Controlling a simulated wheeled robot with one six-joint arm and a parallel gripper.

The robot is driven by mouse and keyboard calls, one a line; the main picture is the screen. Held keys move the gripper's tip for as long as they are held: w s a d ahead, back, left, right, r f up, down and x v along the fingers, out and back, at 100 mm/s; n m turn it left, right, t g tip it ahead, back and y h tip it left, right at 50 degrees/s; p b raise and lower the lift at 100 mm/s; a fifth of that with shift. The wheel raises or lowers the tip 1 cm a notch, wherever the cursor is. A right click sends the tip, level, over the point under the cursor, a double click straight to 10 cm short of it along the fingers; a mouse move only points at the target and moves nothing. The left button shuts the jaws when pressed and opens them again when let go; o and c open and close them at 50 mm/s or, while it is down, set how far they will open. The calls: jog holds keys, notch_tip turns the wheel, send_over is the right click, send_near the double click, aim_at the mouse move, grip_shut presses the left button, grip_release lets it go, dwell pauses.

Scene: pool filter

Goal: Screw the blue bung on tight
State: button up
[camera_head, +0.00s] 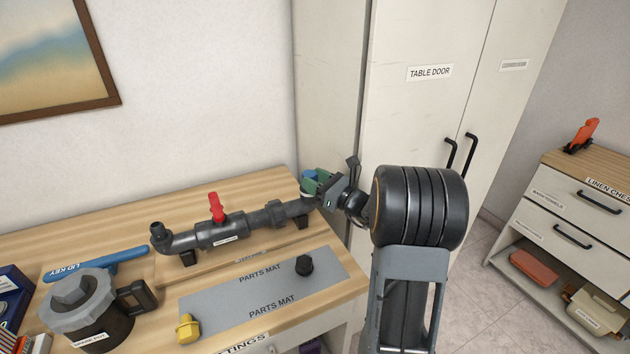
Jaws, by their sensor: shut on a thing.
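The blue bung (309,174) shows as a small patch of blue at the right end of the dark grey pipe assembly (237,226). My gripper (315,183), with green fingers, is shut on it, coming in from the right. The fingers hide most of the bung and the pipe end, so I cannot tell how far the bung is seated. The pipe assembly lies on black supports along the back of the wooden bench and has a red valve handle (217,208) pointing up.
A grey parts mat (235,296) holds a yellow fitting (188,328) and a black fitting (304,265). A blue lid key (95,265) and a dark pot with a grey lid (78,301) stand at left. A tall cabinet (425,110) rises behind my arm.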

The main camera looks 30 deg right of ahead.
jog(key=shift+f+b, duration=0.4)
jog(key=shift+f, duration=0.2)
dwell(0.3)
jog(key=shift+r+p, duration=0.35)
jog(key=shift+r, duration=0.2)
jog(key=shift+f+b, duration=0.7)
dwell(1.1)
jog(key=shift+r, duration=0.2)
jog(key=shift+r+p, duration=1.25)
jog(key=shift+r, duration=0.25)
jog(key=shift+f+b, duration=1.4)
jog(key=shift+f, duration=0.2)
dwell(0.6)
jog(key=shift+r, duration=0.1)
jog(key=shift+r+p, duration=0.45)
jog(key=shift+r, duration=0.1)
